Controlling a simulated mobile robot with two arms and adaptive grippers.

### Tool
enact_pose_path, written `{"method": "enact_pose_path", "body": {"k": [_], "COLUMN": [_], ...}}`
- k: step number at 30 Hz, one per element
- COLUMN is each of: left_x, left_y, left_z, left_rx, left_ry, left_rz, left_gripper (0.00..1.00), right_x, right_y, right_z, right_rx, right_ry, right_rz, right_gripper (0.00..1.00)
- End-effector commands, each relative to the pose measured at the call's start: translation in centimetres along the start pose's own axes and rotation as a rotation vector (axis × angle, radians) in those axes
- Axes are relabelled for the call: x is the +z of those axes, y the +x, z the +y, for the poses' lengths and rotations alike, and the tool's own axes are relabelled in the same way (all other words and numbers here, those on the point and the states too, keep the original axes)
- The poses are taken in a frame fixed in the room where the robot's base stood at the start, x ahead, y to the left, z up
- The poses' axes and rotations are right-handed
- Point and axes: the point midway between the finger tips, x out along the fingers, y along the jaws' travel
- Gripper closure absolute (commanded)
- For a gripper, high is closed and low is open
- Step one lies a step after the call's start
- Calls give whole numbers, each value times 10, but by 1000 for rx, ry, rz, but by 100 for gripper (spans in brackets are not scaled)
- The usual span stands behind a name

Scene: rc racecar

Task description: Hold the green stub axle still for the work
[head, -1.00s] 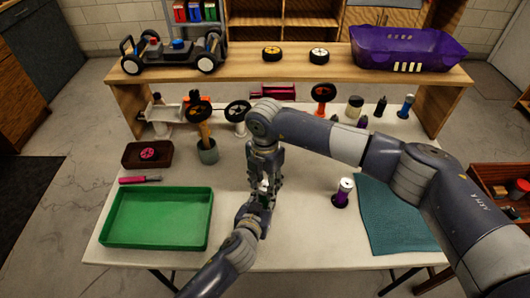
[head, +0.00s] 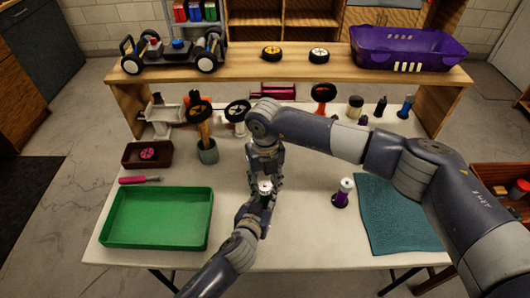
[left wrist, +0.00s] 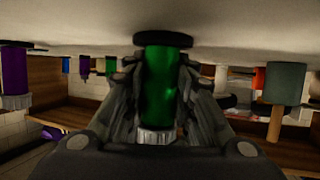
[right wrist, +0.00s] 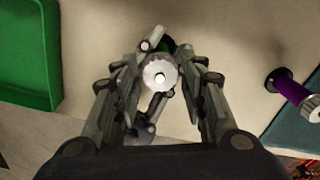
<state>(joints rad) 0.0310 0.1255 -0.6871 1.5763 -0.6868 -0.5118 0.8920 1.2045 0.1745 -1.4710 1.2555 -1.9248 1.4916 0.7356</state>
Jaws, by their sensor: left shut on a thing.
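The green stub axle (left wrist: 160,85) stands between the fingers of my left gripper (left wrist: 160,95), which is shut on its green body. The left wrist view is upside down, with the axle's black base at the table surface. Its silver knurled top (head: 265,187) shows in the head view, and also in the right wrist view (right wrist: 158,74). My right gripper (right wrist: 158,85) is above the axle, its fingers apart on either side of the silver top with gaps visible. In the head view most of the green body is hidden by the grippers.
A purple stub axle (head: 342,195) stands to the right, beside a teal mat (head: 400,220). An empty green tray (head: 155,218) lies at left. Behind are a brown tray (head: 130,156), a cup (head: 207,152) and a raised shelf (head: 240,75).

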Motion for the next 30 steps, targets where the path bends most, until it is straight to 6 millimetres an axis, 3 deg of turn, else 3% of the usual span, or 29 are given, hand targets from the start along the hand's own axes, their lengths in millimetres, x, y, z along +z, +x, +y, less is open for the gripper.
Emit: {"method": "enact_pose_path", "body": {"k": [30], "left_x": [0], "left_y": [0], "left_z": [0], "left_rx": [0], "left_ry": [0], "left_rz": [-1], "left_gripper": [100], "right_x": [0], "right_y": [0], "right_z": [0], "right_rx": [1], "right_ry": [-1027], "right_rz": [-1], "right_gripper": [61]}}
